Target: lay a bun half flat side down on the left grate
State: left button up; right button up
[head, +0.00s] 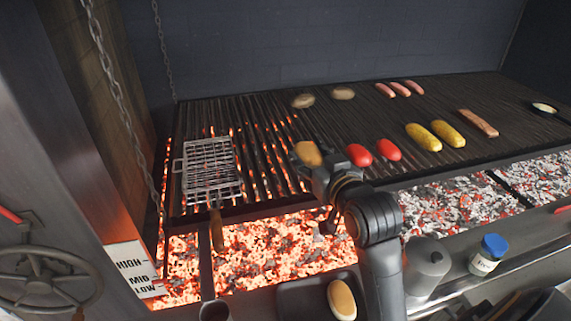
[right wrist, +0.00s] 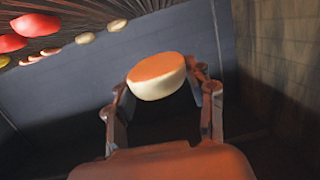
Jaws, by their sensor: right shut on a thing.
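My right gripper (head: 312,166) is shut on a bun half (head: 307,153), just above the left grate (head: 262,150) near its right side. In the right wrist view the bun half (right wrist: 157,76) sits between the two fingers, tilted, with an orange-tan face and a pale side. Whether it touches the grate is hard to tell. A second bun half (head: 341,299) lies in a dark tray (head: 292,300) at the front. My left gripper is not in view.
A wire grill basket (head: 208,168) lies on the left part of the grate. Red tomatoes (head: 358,155), yellow corn (head: 423,137), sausages (head: 399,89) and brown patties (head: 342,93) lie to the right and behind. A grey bottle (head: 426,266) and a blue-capped jar (head: 487,256) stand in front. Embers glow below.

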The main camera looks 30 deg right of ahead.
jog(key=w+d+f, duration=0.2)
jog(key=w, duration=0.1)
jog(key=w+d+f+p, duration=0.1)
jog(key=w+d+f, duration=0.1)
jog(key=w+f, duration=0.1)
jog(key=w+d+f+p, duration=0.1)
jog(key=w+d+f, duration=0.1)
jog(key=w+f, duration=0.1)
jog(key=shift+w+d+f, duration=0.1)
jog(key=shift+w+f, duration=0.15)
jog(key=shift+w, duration=0.25)
jog(key=shift+w+d+f, duration=0.1)
jog(key=shift+w+f, duration=0.05)
jog(key=shift+f, duration=0.1)
notch_tip(320, 180, down, 3)
jog(key=shift+w+d+f+p, duration=0.1)
jog(key=shift+w+p, duration=0.05)
jog(key=shift+p, duration=0.4)
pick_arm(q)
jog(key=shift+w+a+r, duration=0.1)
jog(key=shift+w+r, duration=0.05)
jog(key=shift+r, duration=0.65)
pick_arm(e)
jog(key=shift+f, duration=0.15)
jog(key=shift+f, duration=0.15)
jog(key=o, duration=1)
